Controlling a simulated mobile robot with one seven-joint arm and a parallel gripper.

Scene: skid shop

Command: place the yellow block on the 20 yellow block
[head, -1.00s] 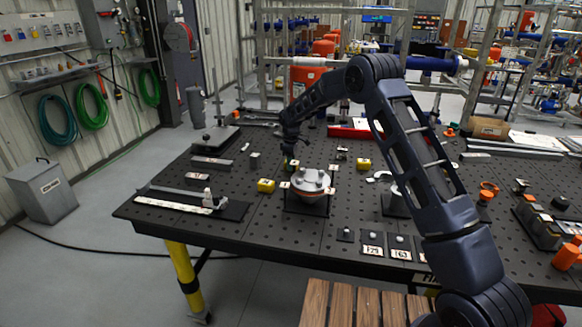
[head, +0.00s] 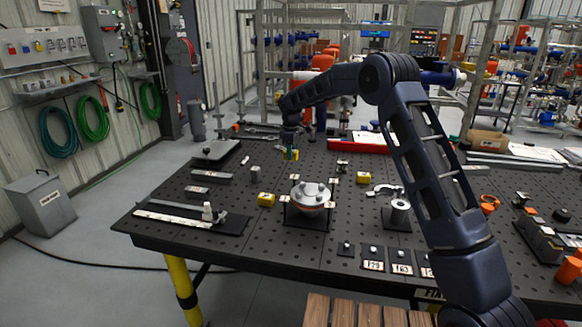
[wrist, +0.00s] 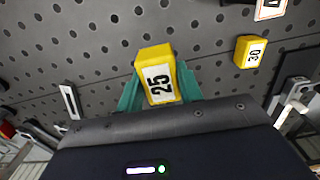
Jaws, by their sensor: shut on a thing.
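My gripper (head: 290,154) is shut on a yellow block (wrist: 158,78) marked 25, held between its teal fingers above the black perforated table (head: 180,183). A second yellow block (wrist: 250,52), marked 30, sits on the table to the right in the wrist view.
The round flanged part (head: 310,197) stands on a dark base near the table's middle. A long ruler-like bar (head: 175,219) lies at the left front. A red tray (head: 357,141) lies at the back.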

